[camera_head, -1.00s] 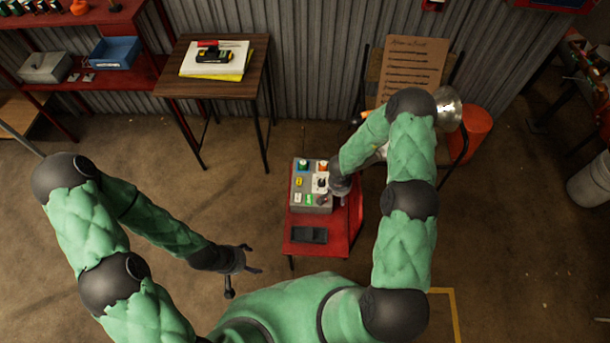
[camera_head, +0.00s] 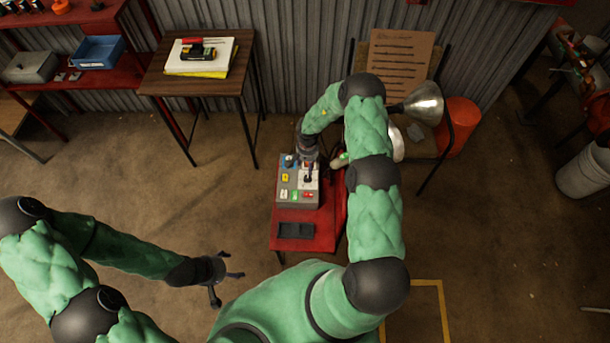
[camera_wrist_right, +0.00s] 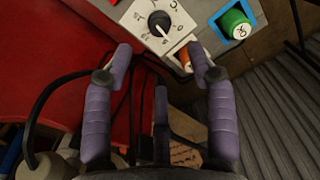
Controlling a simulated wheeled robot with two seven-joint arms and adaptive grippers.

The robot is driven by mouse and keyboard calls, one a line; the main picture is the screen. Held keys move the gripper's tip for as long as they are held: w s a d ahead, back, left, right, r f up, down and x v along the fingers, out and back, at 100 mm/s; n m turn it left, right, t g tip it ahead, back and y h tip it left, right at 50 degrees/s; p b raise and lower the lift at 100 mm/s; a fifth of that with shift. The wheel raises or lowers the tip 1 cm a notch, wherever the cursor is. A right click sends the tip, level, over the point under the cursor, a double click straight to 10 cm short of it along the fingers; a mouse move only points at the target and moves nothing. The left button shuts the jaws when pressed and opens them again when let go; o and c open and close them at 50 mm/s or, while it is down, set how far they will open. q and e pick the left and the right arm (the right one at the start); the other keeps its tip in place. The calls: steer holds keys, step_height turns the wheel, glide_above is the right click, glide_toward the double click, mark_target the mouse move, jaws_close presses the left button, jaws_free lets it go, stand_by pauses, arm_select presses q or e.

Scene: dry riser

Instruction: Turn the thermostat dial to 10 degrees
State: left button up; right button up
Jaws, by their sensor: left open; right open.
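The thermostat dial (camera_wrist_right: 158,22) is a round black knob with a white pointer line, set on a white plate with a printed scale. It also shows small on the grey control box (camera_head: 284,204) in the head view. My right gripper (camera_wrist_right: 159,50) is open and empty, its two purple fingers spread just short of the dial, one to each side of its line. In the head view my right gripper (camera_head: 308,160) is over the box's far edge and hides part of it. My left gripper (camera_head: 226,280) is open and empty, left of the red stand.
In the wrist view an orange knob (camera_wrist_right: 185,59) is close to the right finger, and a green button (camera_wrist_right: 235,24) sits beyond. The red stand (camera_head: 320,238) holds a black tray (camera_head: 296,230). A chair with a metal lamp (camera_head: 424,103) stands at the right.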

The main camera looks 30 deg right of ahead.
mark_target(308, 177)
step_height(308, 177, down, 10)
steer(key=b, duration=0.3)
steer(key=shift+f, duration=0.1)
steer(key=c, duration=1.1)
